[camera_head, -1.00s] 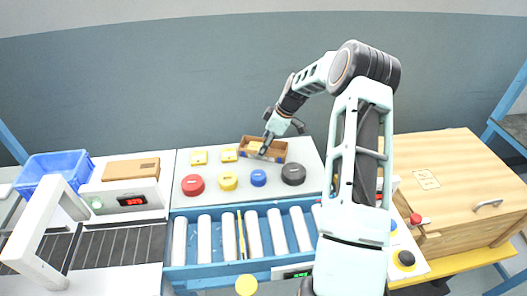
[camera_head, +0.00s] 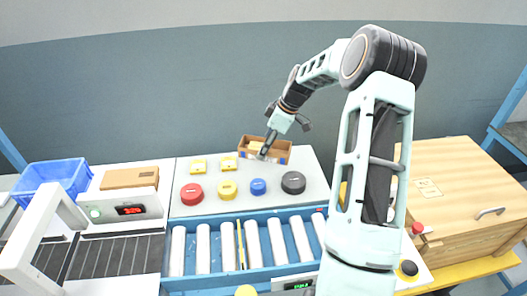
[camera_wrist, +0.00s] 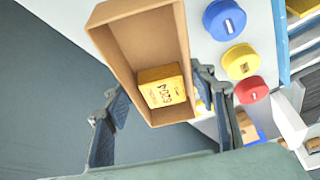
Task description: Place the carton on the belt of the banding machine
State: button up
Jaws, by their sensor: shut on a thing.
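An open brown carton (camera_head: 278,157) with a yellow block (camera_head: 256,146) inside is at the back of the white table. My gripper (camera_head: 264,151) reaches down to it and is shut on it. In the wrist view the carton (camera_wrist: 120,45) lies between the two fingers of my gripper (camera_wrist: 158,100), with the yellow block (camera_wrist: 163,86) at its near end. The white machine with an arch (camera_head: 45,235) and a dark belt (camera_head: 118,257), which looks like the banding machine, is at the left. The belt's visible part is bare.
A closed brown box (camera_head: 129,178) lies behind the belt, beside a blue bin (camera_head: 50,182). Round red (camera_head: 192,194), yellow, blue and black pieces and two small yellow blocks sit on the table. A blue roller conveyor (camera_head: 240,250) runs in front. A wooden chest (camera_head: 460,190) is at right.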

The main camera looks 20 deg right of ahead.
jog(key=s+r, duration=0.2)
jog(key=r, duration=0.1)
jog(key=shift+s+a, duration=0.15)
jog(key=shift+s, duration=0.1)
jog(key=s+a+r+b, duration=0.1)
jog(key=s+r, duration=0.2)
jog(key=s, duration=0.5)
jog(key=shift+s+a+r, duration=0.2)
jog(key=shift+s+r, duration=0.15)
jog(key=shift+r, duration=0.05)
jog(key=shift+s+a+r+m+t+h+p, duration=1)
jog(key=shift+s+a+r+m+h+p, duration=0.8)
jog(key=shift+a+r+m+p, duration=2.9)
notch_tip(320, 180, down, 9)
jog(key=s+a+m+b, duration=0.1)
jog(key=s, duration=0.1)
jog(key=shift+a+m, duration=0.3)
jog(key=shift+m, duration=0.1)
jog(key=shift+s, duration=0.25)
